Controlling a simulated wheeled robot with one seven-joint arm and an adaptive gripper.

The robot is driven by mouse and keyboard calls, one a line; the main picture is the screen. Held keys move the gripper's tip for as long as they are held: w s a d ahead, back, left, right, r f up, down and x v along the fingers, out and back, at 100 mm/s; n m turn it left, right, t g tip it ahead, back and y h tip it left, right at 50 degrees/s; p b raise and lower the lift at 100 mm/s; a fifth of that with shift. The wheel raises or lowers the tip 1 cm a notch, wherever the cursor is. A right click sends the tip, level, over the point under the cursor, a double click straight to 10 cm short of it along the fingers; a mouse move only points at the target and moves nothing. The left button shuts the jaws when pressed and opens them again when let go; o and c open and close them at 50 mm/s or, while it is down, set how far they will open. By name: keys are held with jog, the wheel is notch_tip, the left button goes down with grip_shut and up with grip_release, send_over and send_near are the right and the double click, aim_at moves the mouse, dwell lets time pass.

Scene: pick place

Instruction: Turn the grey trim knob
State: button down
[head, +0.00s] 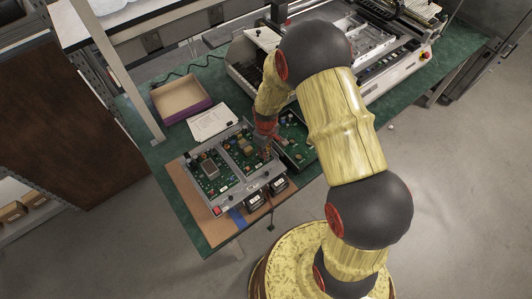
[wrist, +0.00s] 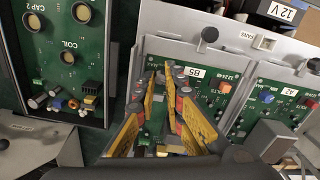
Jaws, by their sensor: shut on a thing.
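A grey metal rack (head: 262,183) with green circuit boards lies on the table's near left part; it also shows in the wrist view (wrist: 165,47). My gripper (head: 264,148) points down at the right-hand part of this rack. In the wrist view my gripper's yellow fingers (wrist: 164,80) reach to a board near the label B5 (wrist: 193,72). They are shut on a small part at the tips, which I take as the grey trim knob; the fingers mostly hide it.
On the green table are a paper sheet (head: 210,123), a purple-sided open box (head: 181,97) and a large machine (head: 392,75). Black blocks (head: 256,200) sit at the rack's near edge.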

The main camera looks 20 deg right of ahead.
jog(key=n, duration=1.2)
jog(key=shift+b, duration=0.3)
dwell(0.4)
jog(key=c, duration=1.8)
grip_release()
jog(key=shift+c, duration=0.2)
jog(key=shift+r, duration=0.1)
notch_tip(320, 180, up, 12)
